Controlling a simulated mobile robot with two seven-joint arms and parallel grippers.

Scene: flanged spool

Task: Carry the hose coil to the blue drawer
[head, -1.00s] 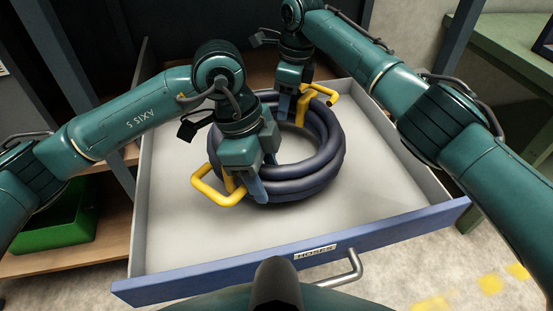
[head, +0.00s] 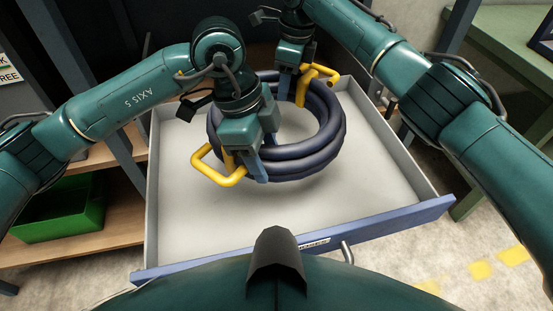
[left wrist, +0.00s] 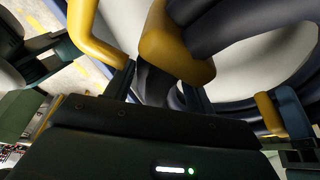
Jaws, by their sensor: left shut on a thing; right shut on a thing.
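The hose coil (head: 318,160) is a dark blue ring of several turns with two yellow handles. It is inside the outline of the open blue drawer (head: 390,221), with a soft shadow on the pale floor below it; I cannot tell whether it touches. My left gripper (head: 254,166) is shut on the near-left handle (head: 212,173). My right gripper (head: 293,84) is shut on the far handle (head: 322,71), its fingers partly hidden. In the left wrist view, the near handle (left wrist: 175,45) runs between the left fingers, with the dark hose behind.
The drawer has pale side walls and a blue front with a label and a metal pull (head: 347,253). A green bin (head: 60,212) stands on a wooden shelf at left. A green bench (head: 505,45) is at right. The drawer floor in front of the coil is clear.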

